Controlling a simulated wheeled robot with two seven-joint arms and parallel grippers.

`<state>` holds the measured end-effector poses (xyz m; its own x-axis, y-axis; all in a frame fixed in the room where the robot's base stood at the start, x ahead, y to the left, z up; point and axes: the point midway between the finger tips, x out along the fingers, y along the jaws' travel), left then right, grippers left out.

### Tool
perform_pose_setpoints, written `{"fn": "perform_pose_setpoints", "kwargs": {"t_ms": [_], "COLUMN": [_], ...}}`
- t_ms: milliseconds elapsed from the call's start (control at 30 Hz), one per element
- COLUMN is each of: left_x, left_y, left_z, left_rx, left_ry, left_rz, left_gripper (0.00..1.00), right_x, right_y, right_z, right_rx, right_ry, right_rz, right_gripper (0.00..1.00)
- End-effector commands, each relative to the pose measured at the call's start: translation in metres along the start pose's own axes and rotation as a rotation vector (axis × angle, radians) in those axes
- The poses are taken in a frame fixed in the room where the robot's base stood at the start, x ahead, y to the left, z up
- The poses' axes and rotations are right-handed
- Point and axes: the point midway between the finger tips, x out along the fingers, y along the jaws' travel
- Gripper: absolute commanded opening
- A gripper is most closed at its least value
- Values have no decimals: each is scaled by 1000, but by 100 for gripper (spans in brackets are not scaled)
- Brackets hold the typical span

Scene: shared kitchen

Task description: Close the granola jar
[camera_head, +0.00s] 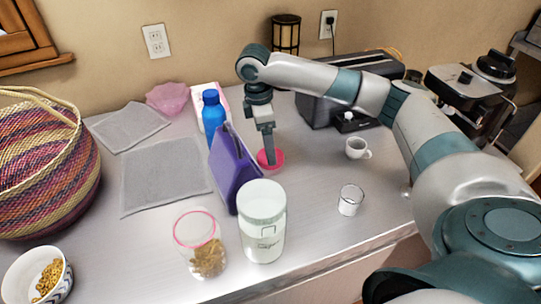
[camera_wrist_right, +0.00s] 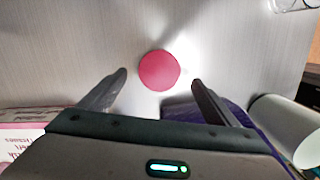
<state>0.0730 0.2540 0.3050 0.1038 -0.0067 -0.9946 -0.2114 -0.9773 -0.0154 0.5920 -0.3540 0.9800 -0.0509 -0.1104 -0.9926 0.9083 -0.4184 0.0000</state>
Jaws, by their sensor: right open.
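The granola jar (camera_head: 206,262) is a clear jar with a pink rim. It stands upright near the front edge of the counter, partly filled with granola, and its top looks uncovered. A round pink-red lid (camera_head: 277,160) lies flat on the counter behind the purple carton; in the right wrist view the lid (camera_wrist_right: 159,70) shows whole. My right gripper (camera_head: 269,158) points down over the lid. In the wrist view its open fingers (camera_wrist_right: 159,78) are on either side of the lid, with nothing between them gripped; whether they touch it I cannot tell. My left gripper is not in view.
A purple carton (camera_head: 232,168) and a white canister (camera_head: 262,225) stand close between lid and jar. A blue bottle (camera_head: 213,112) is behind. A white cup (camera_head: 356,148) and a small glass (camera_head: 350,200) are right. A woven basket (camera_head: 45,165) and granola bowl (camera_head: 38,272) are left.

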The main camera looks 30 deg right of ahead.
Motion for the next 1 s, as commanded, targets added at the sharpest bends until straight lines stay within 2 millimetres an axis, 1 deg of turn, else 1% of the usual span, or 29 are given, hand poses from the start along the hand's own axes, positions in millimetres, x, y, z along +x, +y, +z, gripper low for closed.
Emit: {"fn": "perform_pose_setpoints", "kwargs": {"t_ms": [33, 167, 300, 367, 867, 900, 967, 1000], "left_x": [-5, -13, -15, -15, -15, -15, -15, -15], "left_y": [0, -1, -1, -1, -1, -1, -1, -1], "left_z": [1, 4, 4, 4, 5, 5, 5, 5], "left_rx": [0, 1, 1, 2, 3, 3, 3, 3], "left_ry": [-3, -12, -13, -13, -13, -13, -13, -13], "left_rz": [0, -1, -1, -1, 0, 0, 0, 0], "left_gripper": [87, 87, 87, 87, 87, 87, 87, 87], "right_x": [4, 20, 36, 40, 42, 42, 42, 42], "right_y": [0, 0, 0, 0, 1, 1, 1, 1], "right_z": [1, 2, 1, 1, 1, 1, 1, 1], "right_rx": [1, 1, 1, 0, 0, 0, 0, 0], "right_ry": [-1, -3, 0, 0, 1, 1, 1, 1], "right_rz": [-2, -3, -2, -1, 0, 0, 0, 0], "right_gripper": [84, 84, 84, 84, 84, 74, 60, 50]}}
